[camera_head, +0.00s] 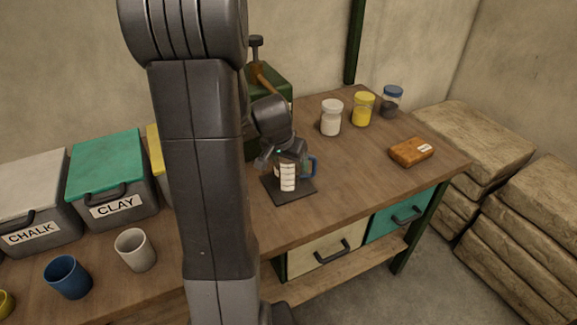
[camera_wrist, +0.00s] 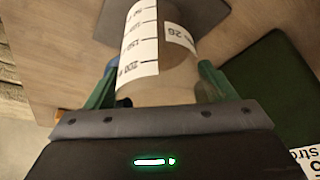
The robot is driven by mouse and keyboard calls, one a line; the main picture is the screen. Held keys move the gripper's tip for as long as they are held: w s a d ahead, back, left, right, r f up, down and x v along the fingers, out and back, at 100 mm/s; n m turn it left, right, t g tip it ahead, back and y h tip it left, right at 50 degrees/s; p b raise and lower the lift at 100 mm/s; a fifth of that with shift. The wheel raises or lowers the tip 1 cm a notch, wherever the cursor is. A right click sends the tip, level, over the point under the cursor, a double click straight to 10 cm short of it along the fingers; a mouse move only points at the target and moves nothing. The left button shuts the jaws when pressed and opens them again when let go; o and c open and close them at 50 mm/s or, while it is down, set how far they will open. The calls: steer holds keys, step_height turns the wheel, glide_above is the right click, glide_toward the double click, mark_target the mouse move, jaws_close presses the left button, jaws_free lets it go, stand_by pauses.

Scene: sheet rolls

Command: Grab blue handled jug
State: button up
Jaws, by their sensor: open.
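The clear jug (camera_head: 288,178) with a white measuring scale and a blue handle (camera_head: 312,167) stands upright on a dark square mat (camera_head: 296,197) on the workbench. My gripper (camera_head: 277,158) is at the jug from behind and left, partly covering its upper part. In the wrist view the jug (camera_wrist: 178,75) lies between my two green fingers, one on each side; my gripper (camera_wrist: 156,84) is open. I cannot tell whether either finger touches the jug. A bit of blue (camera_wrist: 124,75) shows beside the left finger.
Several lidded jars (camera_head: 331,118) stand at the back right of the bench, and an orange-brown block (camera_head: 411,152) lies near the right end. A green machine (camera_head: 272,85) stands behind my gripper. Bins (camera_head: 108,177) and cups (camera_head: 136,249) are at left.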

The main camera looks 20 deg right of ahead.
steer(key=shift+w+d+f, duration=0.1)
steer(key=shift+f, duration=0.35)
steer(key=c, duration=0.8)
steer(key=shift+r, duration=0.1)
